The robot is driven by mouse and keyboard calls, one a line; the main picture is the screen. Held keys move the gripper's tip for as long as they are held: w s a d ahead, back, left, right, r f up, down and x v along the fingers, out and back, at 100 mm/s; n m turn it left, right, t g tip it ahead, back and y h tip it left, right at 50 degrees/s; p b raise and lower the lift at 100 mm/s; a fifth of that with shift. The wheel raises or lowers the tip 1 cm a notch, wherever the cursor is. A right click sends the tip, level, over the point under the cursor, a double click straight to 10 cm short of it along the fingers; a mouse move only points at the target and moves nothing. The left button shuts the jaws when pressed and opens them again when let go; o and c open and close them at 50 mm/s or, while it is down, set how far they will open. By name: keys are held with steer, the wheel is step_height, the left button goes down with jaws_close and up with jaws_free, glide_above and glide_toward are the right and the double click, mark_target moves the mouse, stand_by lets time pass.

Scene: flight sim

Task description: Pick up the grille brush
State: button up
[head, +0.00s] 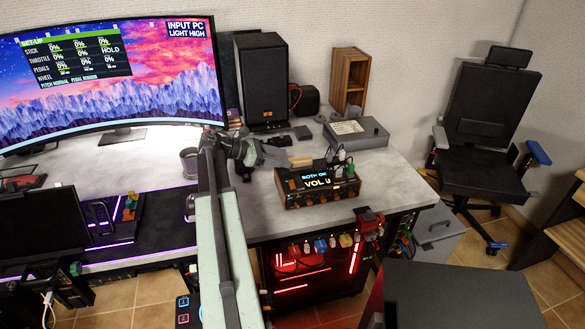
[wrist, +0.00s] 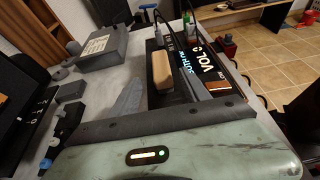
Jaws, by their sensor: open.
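The grille brush, seen as a small pale wooden block (head: 301,160), lies on top of the amplifier box (head: 318,198), near its back left. In the wrist view the brush (wrist: 161,70) shows whole, with rounded ends, beside the lit display. My gripper (head: 277,154) is just left of the brush in the head view. In the wrist view my gripper (wrist: 160,78) is open, one grey finger left of the brush and a dark finger to its right. Nothing is held. I cannot tell whether a finger touches the brush.
Plugs and cables (head: 340,160) stand at the amplifier's back right. A grey box (head: 357,133), a black speaker (head: 262,80) and a wooden holder (head: 350,78) are behind. A mug (head: 189,162) stands left of my arm. Red and coloured fittings (head: 369,222) line the front edge.

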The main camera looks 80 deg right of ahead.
mark_target(300, 162)
steer(key=shift+b+x, duration=0.55)
steer(key=shift+x, duration=0.55)
steer(key=b+x, duration=0.1)
steer(key=x, duration=0.1)
steer(key=b+x, duration=0.1)
steer(key=x, duration=0.2)
steer(key=shift+s+a+f, duration=0.15)
steer(key=shift+f, duration=0.15)
steer(key=shift+r, duration=0.1)
jaws_close()
